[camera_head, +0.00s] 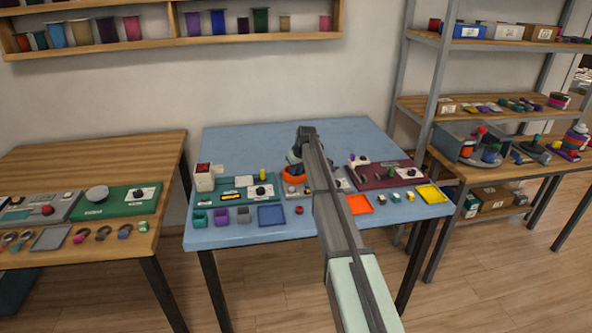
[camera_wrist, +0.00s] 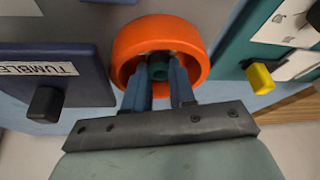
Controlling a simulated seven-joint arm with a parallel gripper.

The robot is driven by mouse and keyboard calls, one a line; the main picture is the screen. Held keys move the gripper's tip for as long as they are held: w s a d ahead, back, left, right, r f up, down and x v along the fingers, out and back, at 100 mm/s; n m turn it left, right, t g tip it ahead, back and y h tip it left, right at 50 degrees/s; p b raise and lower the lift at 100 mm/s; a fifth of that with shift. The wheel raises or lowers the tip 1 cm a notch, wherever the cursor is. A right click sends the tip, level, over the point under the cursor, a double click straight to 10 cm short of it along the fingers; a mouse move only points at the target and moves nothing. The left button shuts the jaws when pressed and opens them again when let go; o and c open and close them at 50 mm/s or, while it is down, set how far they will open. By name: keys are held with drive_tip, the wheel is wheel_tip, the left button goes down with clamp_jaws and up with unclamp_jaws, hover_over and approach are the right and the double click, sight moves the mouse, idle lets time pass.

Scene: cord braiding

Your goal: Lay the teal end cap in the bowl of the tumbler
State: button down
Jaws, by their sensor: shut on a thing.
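The teal end cap (camera_wrist: 158,71) is between the fingertips of my gripper (camera_wrist: 160,68) in the wrist view. My gripper is shut on it. The tumbler's bowl is an orange round drum (camera_wrist: 196,37) with a dark inside. The cap and fingertips appear within the bowl's opening. I cannot tell whether the cap touches the bowl's floor. A dark blue panel (camera_wrist: 55,62) with a partly cut-off tumbler label and a black knob (camera_wrist: 46,104) is beside the bowl. In the head view, the orange bowl (camera_head: 293,175) is on the blue table, and my arm hides part of that area.
The blue table (camera_head: 240,145) also bears a teal panel (camera_head: 235,188), a maroon panel (camera_head: 385,176), a blue tray (camera_head: 271,215), an orange tray (camera_head: 360,204) and a yellow tray (camera_head: 431,194). A yellow knob (camera_wrist: 262,76) is right of the bowl. The table's back is clear.

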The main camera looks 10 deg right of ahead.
drive_tip(key=shift+f, duration=0.1)
drive_tip(key=c, duration=0.9)
unclamp_jaws()
drive_tip(key=shift+o, duration=0.2)
wheel_tip(320, 180, up, 11)
idle(0.5)
